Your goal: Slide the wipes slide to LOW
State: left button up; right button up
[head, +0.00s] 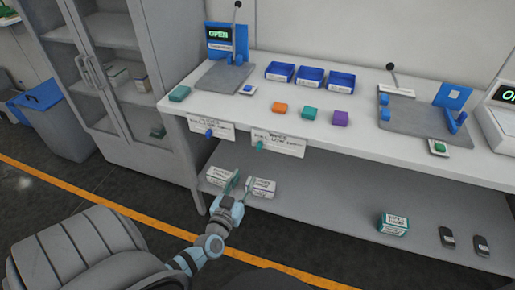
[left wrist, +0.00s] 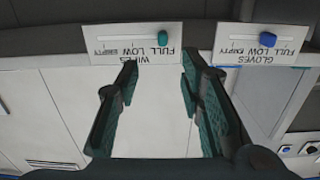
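The wipes slide is a teal knob (head: 259,144) on a white label plate (head: 283,146) at the table's front edge. In the left wrist view, upside down, the teal knob (left wrist: 163,38) sits at the FULL end of its slot, with LOW and EMPTY to its left. My left gripper (head: 238,182) is below the plate, near the lower shelf's front. In the left wrist view its fingers (left wrist: 160,80) are spread and empty, with the knob beyond them, apart. My right gripper is not in view.
The gloves slide, a blue knob (head: 209,134), is on the neighbouring plate, around LOW. Small white boxes (head: 262,187) stand on the lower shelf (head: 325,212) behind my left gripper. A grey cabinet (head: 150,110) stands to the left. The tabletop holds blue trays (head: 311,77) and coloured blocks.

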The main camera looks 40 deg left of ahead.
aim_at(258, 147)
pick_arm(q)
jog(key=b+x, duration=0.1)
jog(key=x, duration=0.4)
jog(key=r+b+x, duration=0.1)
jog(key=b+x, duration=0.1)
jog(key=x, duration=0.2)
jog(key=b+x, duration=0.1)
jog(key=x, duration=0.4)
jog(key=shift+w+a+r+b, duration=0.25)
jog(key=shift+r+b, duration=0.05)
jog(key=shift+b, duration=0.05)
jog(key=shift+c, duration=0.4)
grip_shut()
